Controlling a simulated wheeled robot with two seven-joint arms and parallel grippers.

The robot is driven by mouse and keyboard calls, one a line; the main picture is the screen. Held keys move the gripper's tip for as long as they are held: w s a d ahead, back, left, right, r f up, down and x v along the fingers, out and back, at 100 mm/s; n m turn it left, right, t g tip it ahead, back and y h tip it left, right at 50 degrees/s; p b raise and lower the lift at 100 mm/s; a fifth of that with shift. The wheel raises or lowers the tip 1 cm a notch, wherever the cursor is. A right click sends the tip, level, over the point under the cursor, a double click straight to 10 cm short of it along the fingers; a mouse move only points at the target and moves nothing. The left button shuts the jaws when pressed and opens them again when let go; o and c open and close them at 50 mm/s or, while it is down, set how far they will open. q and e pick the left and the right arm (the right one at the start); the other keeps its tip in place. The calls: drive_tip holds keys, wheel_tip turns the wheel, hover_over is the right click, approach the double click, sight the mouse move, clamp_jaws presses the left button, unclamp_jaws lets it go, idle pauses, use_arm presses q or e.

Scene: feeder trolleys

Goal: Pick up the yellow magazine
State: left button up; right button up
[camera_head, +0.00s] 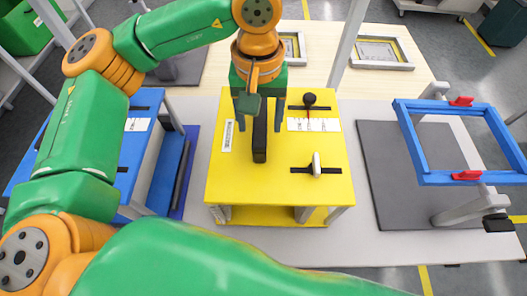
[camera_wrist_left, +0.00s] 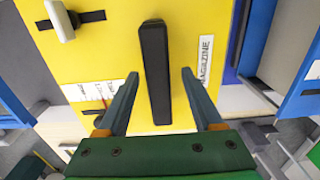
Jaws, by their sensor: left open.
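The yellow magazine (camera_head: 225,180) is a box-like unit with a flat yellow top, standing on the light table in the middle of the head view. A black bar handle (camera_head: 260,140) runs along its top. In the left wrist view the yellow top (camera_wrist_left: 110,60) fills the middle, with the black handle (camera_wrist_left: 155,70) and a label reading MAGAZINE. My left gripper (camera_head: 260,108) is open, above the far part of the handle. In the wrist view its fingertips (camera_wrist_left: 158,72) lie on either side of the handle, with gaps; their height beside it is unclear. My right gripper is not in view.
A blue unit (camera_head: 145,165) stands close on the left. On the right are a dark grey mat (camera_head: 385,165) and a blue frame (camera_head: 460,178) with red clamps on a grey stand. Knobs (camera_head: 316,165) rise from the yellow top. Framed panels (camera_head: 383,52) lie behind.

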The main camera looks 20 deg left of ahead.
use_arm(q)
clamp_jaws()
drive_tip(key=shift+w, duration=0.1)
idle(1.3)
